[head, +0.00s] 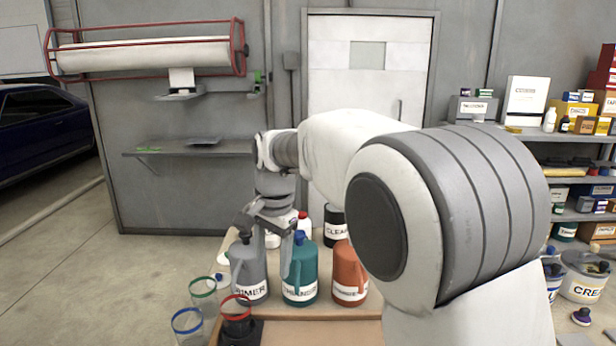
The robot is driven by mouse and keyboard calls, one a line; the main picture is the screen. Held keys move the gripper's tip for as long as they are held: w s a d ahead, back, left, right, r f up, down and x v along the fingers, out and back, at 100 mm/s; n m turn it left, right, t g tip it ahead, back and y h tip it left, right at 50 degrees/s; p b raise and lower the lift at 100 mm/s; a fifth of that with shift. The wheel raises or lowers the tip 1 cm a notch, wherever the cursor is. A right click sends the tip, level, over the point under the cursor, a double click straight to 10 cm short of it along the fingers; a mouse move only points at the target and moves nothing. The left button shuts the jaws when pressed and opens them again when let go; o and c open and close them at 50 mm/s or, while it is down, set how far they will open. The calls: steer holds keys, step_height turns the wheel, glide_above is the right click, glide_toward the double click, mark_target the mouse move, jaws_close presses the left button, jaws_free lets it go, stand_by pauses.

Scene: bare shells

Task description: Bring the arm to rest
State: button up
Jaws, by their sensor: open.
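My arm reaches in from the right and crosses the middle of the head view. My gripper (267,245) hangs from it, pointing down, open, with its two fingers spread apart. I see nothing between the fingers. It is over the table (302,328), in front of or above a grey jug (250,272) labelled as primer and a teal jug (300,278) with a blue cap. I cannot tell whether the fingers touch either jug.
On the table, a red-brown jug (350,274) stands right of the teal one. A dark can (334,228) and a white bottle (304,226) stand behind. Rimmed clear cups (203,294) are at front left. Stocked shelves (574,137) stand right; floor (60,270) at left is clear.

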steer(key=s+d+r+n+t+p, duration=0.1)
steer(key=s+d+r+n, duration=0.1)
steer(key=s+d+r, duration=0.35)
steer(key=s+d+r+n+t, duration=0.1)
steer(key=s+d+r, duration=0.1)
steer(key=s+d, duration=0.55)
steer(key=s+d+f+n+t+h+p, duration=0.1)
steer(key=s+d+f+n+t, duration=0.1)
steer(key=s+d, duration=0.6)
steer(key=s+f+n, duration=0.1)
steer(key=s, duration=0.3)
steer(key=shift+d+n+p, duration=0.2)
steer(key=shift+n+p, duration=0.1)
steer(key=shift+n, duration=0.1)
